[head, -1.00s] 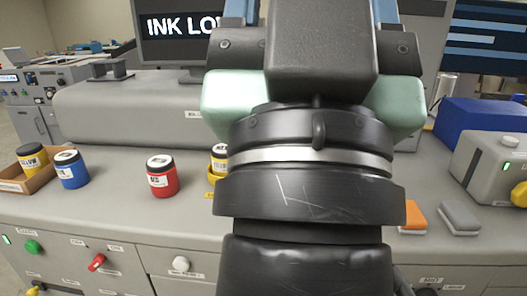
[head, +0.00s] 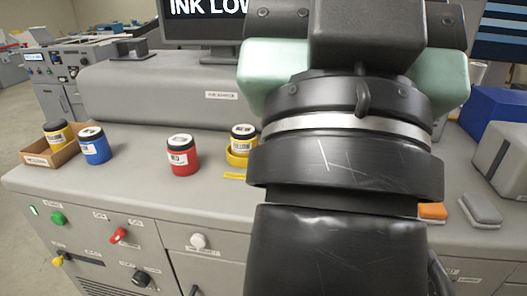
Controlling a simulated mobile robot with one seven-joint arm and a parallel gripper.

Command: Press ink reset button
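The grey machine front (head: 178,262) carries several controls. The labels are too small to read, so I cannot tell which control is the ink reset button. A screen (head: 213,18) above reads "INK LOW". My gripper (head: 362,60) is at the top right of centre, above the counter and away from these controls. Its fingertips are out of view or hidden.
Grey and orange pads and a blue box (head: 493,110) are at right.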

